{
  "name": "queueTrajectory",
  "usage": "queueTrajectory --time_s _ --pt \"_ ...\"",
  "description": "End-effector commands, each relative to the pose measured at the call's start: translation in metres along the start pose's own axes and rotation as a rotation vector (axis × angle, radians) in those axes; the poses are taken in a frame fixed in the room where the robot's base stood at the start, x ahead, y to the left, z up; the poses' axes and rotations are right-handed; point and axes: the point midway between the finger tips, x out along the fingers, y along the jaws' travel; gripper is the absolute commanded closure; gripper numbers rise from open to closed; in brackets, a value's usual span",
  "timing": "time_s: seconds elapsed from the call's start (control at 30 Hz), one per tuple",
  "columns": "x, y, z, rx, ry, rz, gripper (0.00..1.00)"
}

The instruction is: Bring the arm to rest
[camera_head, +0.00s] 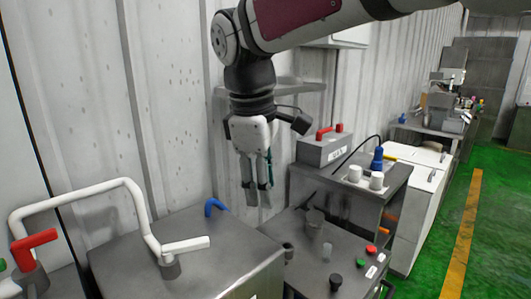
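My arm reaches in from the upper right and bends down at its wrist. My gripper (257,197) hangs with its fingers pointing down, in front of the corrugated wall. It is above and behind the gap between the grey metal cabinet on the left and the lower metal bench on the right. No object shows between the fingers. The two fingers look close together, and from this angle I cannot tell whether they are open or shut.
A grey box (322,150) and blue-topped bottle (377,160) stand behind. Green floor (430,245) is clear at right.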

Motion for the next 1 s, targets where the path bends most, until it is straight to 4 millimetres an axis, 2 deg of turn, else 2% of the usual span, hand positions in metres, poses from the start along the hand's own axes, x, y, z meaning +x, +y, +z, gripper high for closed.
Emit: queueTrajectory --time_s 0.03,0.2,0.37,0.5,0.6,0.73,0.87,1.0 --pt "-0.006 -0.006 0.025 0.083 -0.004 0.018 0.62" --pt "-0.01 -0.031 0.097 0.373 0.012 0.054 0.62" --pt "-0.005 -0.065 0.159 0.655 0.051 0.072 0.62" --pt "0.006 -0.1 0.204 0.902 0.106 0.073 0.62" --pt "0.017 -0.124 0.227 1.056 0.15 0.065 0.62" --pt "0.031 -0.148 0.244 1.201 0.196 0.051 0.62" --pt "0.038 -0.16 0.251 1.275 0.222 0.04 0.62" --pt "0.041 -0.162 0.252 1.294 0.228 0.037 0.62"
